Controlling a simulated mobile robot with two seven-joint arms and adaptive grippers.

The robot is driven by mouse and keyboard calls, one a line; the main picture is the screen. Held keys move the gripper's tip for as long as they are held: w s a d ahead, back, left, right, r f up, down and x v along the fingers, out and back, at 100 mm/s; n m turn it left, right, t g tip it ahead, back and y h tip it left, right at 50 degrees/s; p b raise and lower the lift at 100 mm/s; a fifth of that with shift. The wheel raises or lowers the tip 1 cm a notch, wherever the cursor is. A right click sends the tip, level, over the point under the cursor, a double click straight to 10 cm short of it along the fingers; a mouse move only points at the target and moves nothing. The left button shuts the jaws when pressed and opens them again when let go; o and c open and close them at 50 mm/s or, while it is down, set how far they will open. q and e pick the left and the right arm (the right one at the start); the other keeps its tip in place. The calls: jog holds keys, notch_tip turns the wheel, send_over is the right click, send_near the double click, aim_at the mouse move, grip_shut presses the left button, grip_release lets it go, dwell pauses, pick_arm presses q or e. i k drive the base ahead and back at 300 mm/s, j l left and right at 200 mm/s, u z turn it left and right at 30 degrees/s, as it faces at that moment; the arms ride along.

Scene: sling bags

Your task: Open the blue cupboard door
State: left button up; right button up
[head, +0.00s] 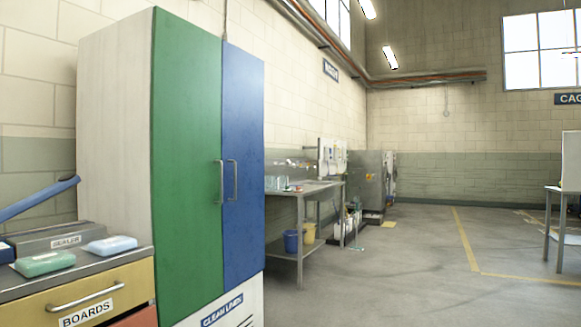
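The blue cupboard door (242,165) is the right-hand door of a tall pale cupboard (112,120) at the left in the head view. It looks shut, flush beside the green door (187,160). The blue door has a vertical metal handle (234,181) near its left edge, close to the green door's handle (219,181). Neither of my grippers shows in the head view.
A drawer unit (85,301) marked BOARDS stands left of the cupboard, with a sealer (62,240) and packets on top. A metal table (305,190) stands beyond the cupboard. Open floor (400,280) lies to the right, with another table (562,215) at the right edge.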

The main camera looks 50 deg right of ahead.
aim_at(243, 219)
jog(key=z, duration=1.6)
jog(key=i+z, duration=0.35)
jog(key=i+j+z, duration=0.15)
jog(key=i+z, duration=0.2)
jog(key=i+j+z, duration=0.3)
jog(key=k+l, duration=0.05)
jog(key=l, duration=0.05)
